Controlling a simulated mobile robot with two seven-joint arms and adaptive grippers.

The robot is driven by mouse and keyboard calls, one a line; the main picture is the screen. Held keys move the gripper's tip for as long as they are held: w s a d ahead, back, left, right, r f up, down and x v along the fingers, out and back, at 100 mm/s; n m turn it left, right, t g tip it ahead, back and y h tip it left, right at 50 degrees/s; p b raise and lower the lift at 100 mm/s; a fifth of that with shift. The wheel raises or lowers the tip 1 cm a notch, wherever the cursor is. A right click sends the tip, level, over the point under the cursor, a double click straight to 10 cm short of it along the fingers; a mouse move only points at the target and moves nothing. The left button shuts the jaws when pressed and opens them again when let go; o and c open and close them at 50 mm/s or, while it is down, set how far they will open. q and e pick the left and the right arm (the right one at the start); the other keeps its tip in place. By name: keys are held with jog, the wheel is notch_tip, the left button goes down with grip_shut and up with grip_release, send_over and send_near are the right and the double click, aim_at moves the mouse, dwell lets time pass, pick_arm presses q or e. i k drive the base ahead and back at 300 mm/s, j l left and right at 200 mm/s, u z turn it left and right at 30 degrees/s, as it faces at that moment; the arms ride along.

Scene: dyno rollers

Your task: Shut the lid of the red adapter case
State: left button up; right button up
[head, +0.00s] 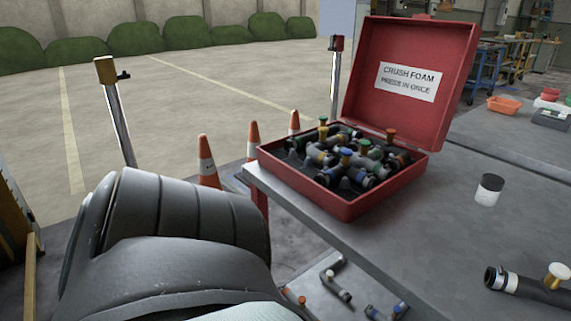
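The red adapter case (345,209) stands on the grey table near its left corner. Its lid (455,50) is up, leaning back, with a white label (408,81) reading "CRUSH FOAM PRESS IN ONCE" on the inside. Several dark pipe adapters (350,158) with green, blue and orange caps lie in the case. A large dark grey arm link of mine fills the lower left, apart from the case in the picture. Neither of my grippers is in view.
More adapters (335,283) lie lower down, beyond the table's edge. Orange cones (207,162) and posts (118,120) stand left.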

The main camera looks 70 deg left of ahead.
aim_at(408, 76)
jog(key=j+u, duration=0.25)
jog(key=u, duration=0.2)
jog(key=j+u, duration=0.3)
jog(key=u, duration=0.15)
